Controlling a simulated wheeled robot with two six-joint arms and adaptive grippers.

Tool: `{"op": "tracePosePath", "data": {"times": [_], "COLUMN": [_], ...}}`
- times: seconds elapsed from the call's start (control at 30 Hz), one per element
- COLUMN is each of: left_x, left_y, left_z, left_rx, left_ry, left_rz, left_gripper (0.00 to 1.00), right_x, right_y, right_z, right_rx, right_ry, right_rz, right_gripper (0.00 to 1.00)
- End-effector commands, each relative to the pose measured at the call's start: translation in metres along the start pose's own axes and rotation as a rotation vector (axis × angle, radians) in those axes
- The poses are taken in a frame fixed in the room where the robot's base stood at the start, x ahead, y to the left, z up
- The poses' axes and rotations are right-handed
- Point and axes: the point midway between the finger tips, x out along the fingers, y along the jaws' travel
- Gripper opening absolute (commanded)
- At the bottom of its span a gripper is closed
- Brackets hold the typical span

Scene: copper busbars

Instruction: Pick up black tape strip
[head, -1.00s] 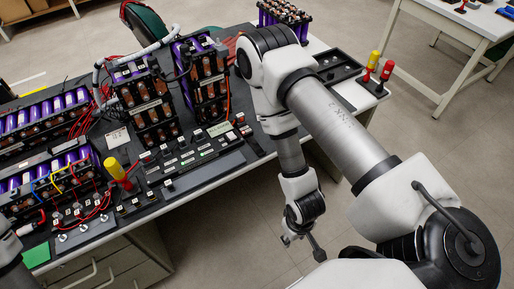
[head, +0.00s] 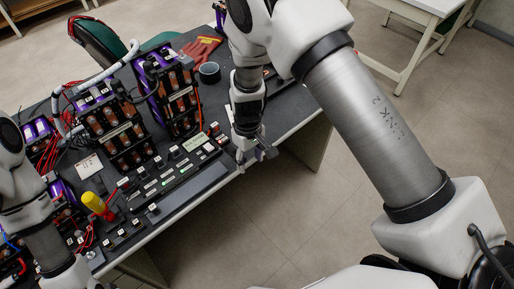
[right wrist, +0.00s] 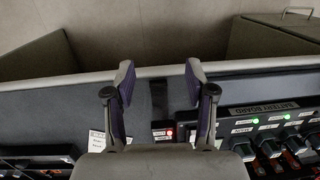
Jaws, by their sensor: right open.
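A dark strip, likely the black tape strip (right wrist: 159,99), lies on the grey bench mat near the bench edge in the right wrist view. My right gripper (right wrist: 160,78) is open, with one finger on each side of the strip in that picture and nothing held between them. I cannot tell its height above the mat. In the head view my right gripper (head: 257,154) hangs at the bench's front edge, right of the label board, and I cannot make out the strip there. My left arm enters at the left, its gripper out of frame.
The board with lit switches (head: 178,175) lies beside the right gripper. Tall battery modules (head: 113,125) with cables stand behind it. A yellow-handled tool (head: 98,206) stands at left. Red gloves (head: 201,47) and a dark tape roll (head: 209,72) lie farther back.

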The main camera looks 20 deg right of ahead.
Motion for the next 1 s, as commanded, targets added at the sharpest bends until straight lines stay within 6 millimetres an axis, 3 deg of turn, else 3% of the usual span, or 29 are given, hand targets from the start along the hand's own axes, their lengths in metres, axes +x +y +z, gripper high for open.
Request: {"op": "tracePosePath", "data": {"times": [0.03,0.07,0.17,0.43,0.63,0.9,0.93,1.0], "left_x": [-0.003,-0.004,-0.005,-0.01,-0.016,-0.016,-0.015,-0.015], "left_y": [0.0,0.0,0.0,0.0,0.0,0.0,0.0,0.0], "left_z": [0.0,0.001,0.001,0.001,0.001,0.001,0.001,0.001], "left_rx": [0.0,0.0,-0.001,-0.001,0.0,-0.001,0.0,0.0], "left_ry": [-0.001,-0.001,-0.002,-0.002,-0.001,-0.002,-0.002,-0.002], "left_rz": [0.0,0.0,0.0,0.0,0.0,0.0,0.0,0.0], "left_gripper": [0.4,0.4,0.4,0.4,0.4,0.4,0.4,0.4], "right_x": [-0.022,-0.032,-0.048,-0.017,0.019,0.027,0.027,0.027], "right_y": [-0.001,-0.002,-0.002,0.0,0.0,0.001,0.001,0.001], "right_z": [-0.016,-0.022,-0.029,-0.034,-0.039,-0.04,-0.04,-0.04], "right_rx": [-0.017,-0.025,-0.034,-0.033,-0.032,-0.031,-0.031,-0.031], "right_ry": [0.047,0.065,0.095,0.098,0.098,0.1,0.1,0.1], "right_rz": [0.026,0.038,0.058,0.058,0.058,0.059,0.059,0.059], "right_gripper": [0.55,0.55,0.55,0.55,0.55,0.55,0.45,0.33]}}
